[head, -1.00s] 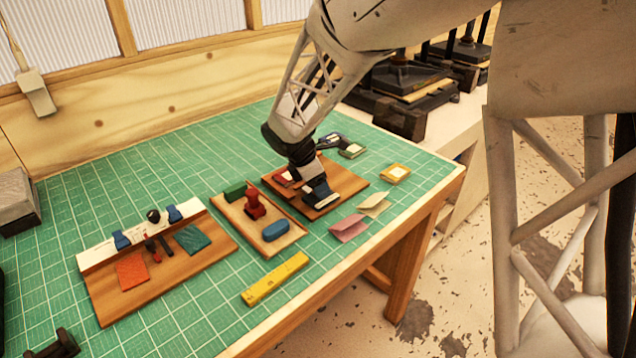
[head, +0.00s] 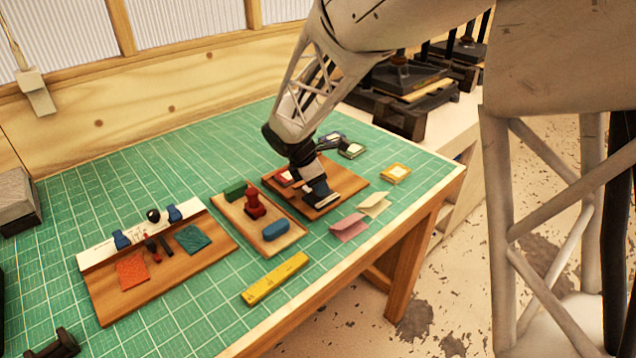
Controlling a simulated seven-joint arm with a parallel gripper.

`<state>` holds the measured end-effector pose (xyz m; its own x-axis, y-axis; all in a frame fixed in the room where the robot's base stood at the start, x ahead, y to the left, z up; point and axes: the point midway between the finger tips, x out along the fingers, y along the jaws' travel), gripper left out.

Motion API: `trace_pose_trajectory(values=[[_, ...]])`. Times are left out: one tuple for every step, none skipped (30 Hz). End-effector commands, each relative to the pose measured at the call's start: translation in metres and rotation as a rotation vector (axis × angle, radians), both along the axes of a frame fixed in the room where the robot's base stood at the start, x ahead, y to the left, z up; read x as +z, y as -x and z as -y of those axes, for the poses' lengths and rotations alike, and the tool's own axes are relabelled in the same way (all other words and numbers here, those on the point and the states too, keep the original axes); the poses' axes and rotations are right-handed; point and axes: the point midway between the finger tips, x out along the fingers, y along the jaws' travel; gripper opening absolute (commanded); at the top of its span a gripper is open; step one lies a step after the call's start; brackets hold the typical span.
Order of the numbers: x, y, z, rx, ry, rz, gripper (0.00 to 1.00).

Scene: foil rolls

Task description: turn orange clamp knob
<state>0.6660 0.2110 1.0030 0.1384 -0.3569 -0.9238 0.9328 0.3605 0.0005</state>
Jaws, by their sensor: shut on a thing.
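My gripper (head: 315,186) points down over the wooden board (head: 345,183) at the right of the green mat. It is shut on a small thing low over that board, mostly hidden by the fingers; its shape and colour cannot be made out. A dark blue-grey piece shows right at the fingertips, and I cannot tell whether it is finger or object. A red pad (head: 284,178) lies on the same board just left of the gripper. I cannot make out an orange clamp knob. The left board (head: 180,270) carries a white strip with blue clamps, a black knob (head: 153,216) and an orange patch (head: 132,270).
The middle tray (head: 285,243) holds a red stamp (head: 254,203), a green block and a blue block. A yellow bar (head: 275,279), folded cards (head: 349,229) and a yellow-framed pad (head: 396,173) lie on the mat. Black presses (head: 400,80) stand behind at right.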

Motion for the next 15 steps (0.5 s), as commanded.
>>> trace_pose_trajectory(values=[[0.0003, -0.0005, -0.0002, -0.01, 0.0, 0.001, 0.16], [0.0004, -0.0005, -0.0003, -0.019, 0.0, 0.0, 0.16], [0.0005, -0.0007, -0.0003, -0.033, 0.0, 0.001, 0.16], [0.0006, -0.0007, -0.0003, -0.045, 0.0, 0.0, 0.16], [0.0005, -0.0007, -0.0003, -0.058, 0.0, 0.0, 0.16], [0.0004, -0.0008, -0.0004, -0.078, 0.0, 0.0, 0.16], [0.0003, -0.0008, -0.0004, -0.095, -0.001, 0.0, 0.16], [0.0001, -0.0007, -0.0004, -0.113, -0.001, 0.0, 0.16], [0.0, -0.0006, -0.0003, -0.139, 0.0, -0.001, 0.16], [-0.0001, -0.0009, -0.0003, -0.159, 0.0, -0.001, 0.16], [0.0, -0.0011, -0.0004, -0.181, 0.0, 0.0, 0.16], [0.0002, -0.0013, -0.0005, -0.212, 0.0, 0.0, 0.16], [0.0002, -0.0013, -0.0005, -0.236, 0.0, -0.001, 0.16], [0.0001, -0.0015, -0.0005, -0.262, -0.001, 0.0, 0.16], [0.0002, -0.0015, -0.0003, -0.297, 0.0, 0.0, 0.16]])
